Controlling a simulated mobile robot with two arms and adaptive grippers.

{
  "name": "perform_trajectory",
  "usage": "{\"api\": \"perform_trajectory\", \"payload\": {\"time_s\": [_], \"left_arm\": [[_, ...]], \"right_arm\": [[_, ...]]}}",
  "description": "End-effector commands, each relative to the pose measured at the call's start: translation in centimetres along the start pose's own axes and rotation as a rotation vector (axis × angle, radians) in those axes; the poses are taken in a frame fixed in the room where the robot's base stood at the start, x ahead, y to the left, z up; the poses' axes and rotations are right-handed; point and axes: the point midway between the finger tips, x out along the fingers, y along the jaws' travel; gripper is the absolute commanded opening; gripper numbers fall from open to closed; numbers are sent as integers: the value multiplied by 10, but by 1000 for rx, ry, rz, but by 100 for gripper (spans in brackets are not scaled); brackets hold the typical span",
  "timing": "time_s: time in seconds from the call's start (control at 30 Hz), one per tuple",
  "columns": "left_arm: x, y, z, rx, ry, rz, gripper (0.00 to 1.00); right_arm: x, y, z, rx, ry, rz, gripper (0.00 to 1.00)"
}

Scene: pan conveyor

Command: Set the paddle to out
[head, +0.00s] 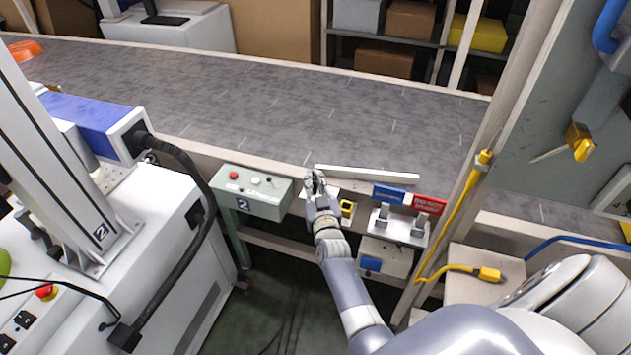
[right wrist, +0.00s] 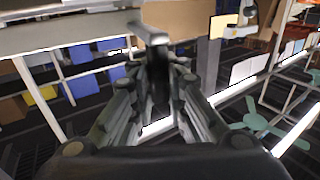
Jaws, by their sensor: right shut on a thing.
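The paddle (head: 367,174) is a long white bar at the near edge of the grey conveyor. It lies nearly parallel to that edge, its right end slightly lower in the head view. My right gripper (head: 315,182) is at the bar's left end. In the right wrist view its fingers (right wrist: 158,85) are closed around a grey metal lever (right wrist: 150,33), whose top shows just beyond the fingertips. The fingers hide the lower part of the lever, and how it joins the bar cannot be seen. My left gripper is not in view.
A control box (head: 250,192) with buttons stands left of my right gripper. A blue plate (head: 389,194) and a red plate (head: 429,204) are at the right, above a metal bracket (head: 400,226). The conveyor belt (head: 270,100) shows no items near the paddle.

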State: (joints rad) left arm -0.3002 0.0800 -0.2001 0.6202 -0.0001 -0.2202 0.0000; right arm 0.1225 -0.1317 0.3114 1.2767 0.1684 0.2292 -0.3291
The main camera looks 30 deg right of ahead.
Motion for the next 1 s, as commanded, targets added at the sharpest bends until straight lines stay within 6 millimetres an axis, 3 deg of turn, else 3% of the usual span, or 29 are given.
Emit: {"api": "perform_trajectory", "payload": {"time_s": [0.03,0.83,0.9,0.97,1.0], "left_arm": [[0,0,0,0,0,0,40],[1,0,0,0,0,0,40],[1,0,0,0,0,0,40],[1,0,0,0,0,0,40],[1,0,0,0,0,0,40]], "right_arm": [[-3,-12,7,5,-17,-17,0],[-2,-14,7,5,-17,-18,0],[-2,-14,7,5,-18,-18,22],[-2,-14,7,5,-17,-18,34],[-2,-14,6,5,-16,-17,34]]}}
